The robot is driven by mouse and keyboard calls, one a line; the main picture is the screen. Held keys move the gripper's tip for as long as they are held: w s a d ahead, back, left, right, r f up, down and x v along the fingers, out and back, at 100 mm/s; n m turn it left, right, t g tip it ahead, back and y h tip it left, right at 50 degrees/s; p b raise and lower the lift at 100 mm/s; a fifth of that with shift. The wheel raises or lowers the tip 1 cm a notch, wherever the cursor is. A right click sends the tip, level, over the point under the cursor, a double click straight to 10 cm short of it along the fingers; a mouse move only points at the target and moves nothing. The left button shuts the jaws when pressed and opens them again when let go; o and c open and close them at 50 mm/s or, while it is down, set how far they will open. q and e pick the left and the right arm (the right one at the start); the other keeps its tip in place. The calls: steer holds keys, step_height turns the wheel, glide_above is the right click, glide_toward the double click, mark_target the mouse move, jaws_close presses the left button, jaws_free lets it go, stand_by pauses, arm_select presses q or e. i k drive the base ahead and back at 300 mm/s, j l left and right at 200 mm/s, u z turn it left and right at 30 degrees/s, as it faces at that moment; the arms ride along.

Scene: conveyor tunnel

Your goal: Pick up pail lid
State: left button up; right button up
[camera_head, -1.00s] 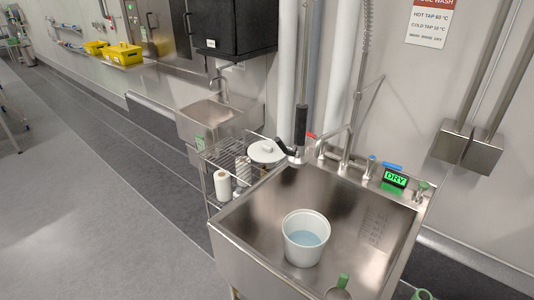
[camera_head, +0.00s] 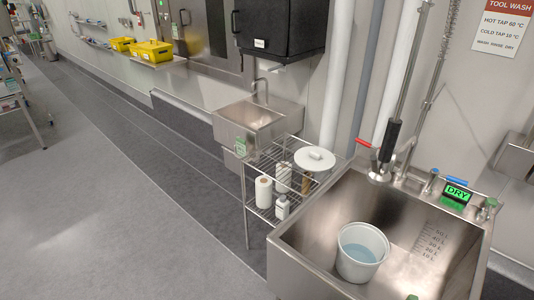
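The pail lid (camera_head: 315,158) is a round white disc with a small knob on top. It lies on the top shelf of a wire rack (camera_head: 283,148), just left of the large steel sink. A white pail (camera_head: 361,252) with pale blue water in it stands upright in the sink, uncovered. Neither of my grippers shows in the head view.
The steel sink (camera_head: 309,262) has taps and a hanging spray hose (camera_head: 388,150) along its back. Bottles and a paper roll (camera_head: 263,192) stand on the rack's lower shelf. A smaller basin (camera_head: 247,117) is behind.

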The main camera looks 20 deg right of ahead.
mark_target(310, 159)
steer(key=i+j+u, duration=0.15)
steer(key=i+j, duration=0.15)
steer(key=i, duration=0.15)
steer(key=i+j+u, duration=0.15)
steer(key=i, duration=0.3)
steer(key=i+j+u, duration=0.15)
steer(key=i+j, duration=0.15)
steer(key=i, duration=0.15)
steer(key=i+l+z, duration=0.15)
steer(key=i+z, duration=0.15)
steer(key=z, duration=0.15)
steer(key=i+z, duration=0.3)
steer(key=z, duration=0.15)
steer(key=i+j+z, duration=0.1)
steer(key=i+z, duration=0.2)
steer(key=z, duration=0.15)
steer(key=i+j+z, duration=0.2)
steer(key=z, duration=0.2)
steer(key=i+j, duration=0.05)
steer(key=i, duration=0.05)
